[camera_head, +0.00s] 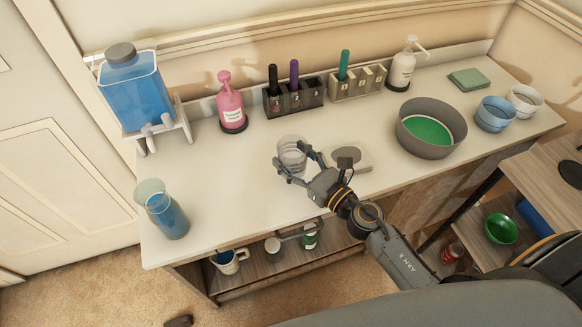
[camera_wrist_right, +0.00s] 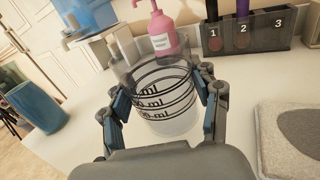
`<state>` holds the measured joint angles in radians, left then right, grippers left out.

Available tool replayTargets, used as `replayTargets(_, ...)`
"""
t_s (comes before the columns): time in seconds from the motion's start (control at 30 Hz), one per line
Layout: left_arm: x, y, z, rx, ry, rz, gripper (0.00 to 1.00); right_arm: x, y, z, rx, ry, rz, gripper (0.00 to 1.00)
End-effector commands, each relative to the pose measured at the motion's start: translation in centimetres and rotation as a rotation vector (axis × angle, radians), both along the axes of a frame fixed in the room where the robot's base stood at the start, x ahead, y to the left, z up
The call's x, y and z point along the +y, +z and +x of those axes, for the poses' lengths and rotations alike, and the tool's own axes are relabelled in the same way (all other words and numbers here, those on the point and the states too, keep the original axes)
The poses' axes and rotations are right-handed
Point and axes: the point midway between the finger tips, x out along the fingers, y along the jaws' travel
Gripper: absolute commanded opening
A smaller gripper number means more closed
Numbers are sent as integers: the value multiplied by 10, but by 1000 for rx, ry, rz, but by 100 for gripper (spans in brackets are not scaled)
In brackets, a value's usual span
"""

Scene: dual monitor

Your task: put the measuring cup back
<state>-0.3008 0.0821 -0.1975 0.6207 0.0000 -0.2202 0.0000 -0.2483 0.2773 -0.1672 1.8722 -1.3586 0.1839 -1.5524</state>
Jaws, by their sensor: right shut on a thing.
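The measuring cup (camera_head: 292,152) is clear, with dark ring marks and "ml" lettering that show in the right wrist view (camera_wrist_right: 165,93). It is upright over the white counter (camera_head: 235,195). I cannot tell whether its base touches the counter. My right gripper (camera_head: 294,165) has its fingers on either side of the cup and is shut on it. In the right wrist view the fingers (camera_wrist_right: 163,105) press on both sides of the cup wall. My left gripper is in neither view.
A grey pad (camera_head: 352,158) lies right of the cup. A blue dispenser (camera_head: 137,92), a blue pitcher (camera_head: 168,214) and a pink pump bottle (camera_head: 231,105) stand left. Numbered holders (camera_head: 293,97) line the back. A grey basin (camera_head: 431,128) and bowls (camera_head: 494,114) stand right.

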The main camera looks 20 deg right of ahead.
Motion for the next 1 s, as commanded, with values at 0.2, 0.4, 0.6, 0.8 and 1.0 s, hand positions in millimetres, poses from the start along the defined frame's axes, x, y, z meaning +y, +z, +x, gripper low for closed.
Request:
replayTargets(0.2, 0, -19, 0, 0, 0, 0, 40, 4, -33, 7, 3, -3, 7, 22)
replayTargets(0.4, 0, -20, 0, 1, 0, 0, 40, 4, -39, 7, 0, 1, 3, 22)
replayTargets(0.6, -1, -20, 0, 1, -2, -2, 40, 4, -40, 6, 1, 1, 2, 22)
replayTargets(0.8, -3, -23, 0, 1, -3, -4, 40, 4, -42, 6, 1, 1, 2, 80)
replayTargets(1.0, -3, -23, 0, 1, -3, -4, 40, 4, -42, 6, 1, 1, 2, 85)
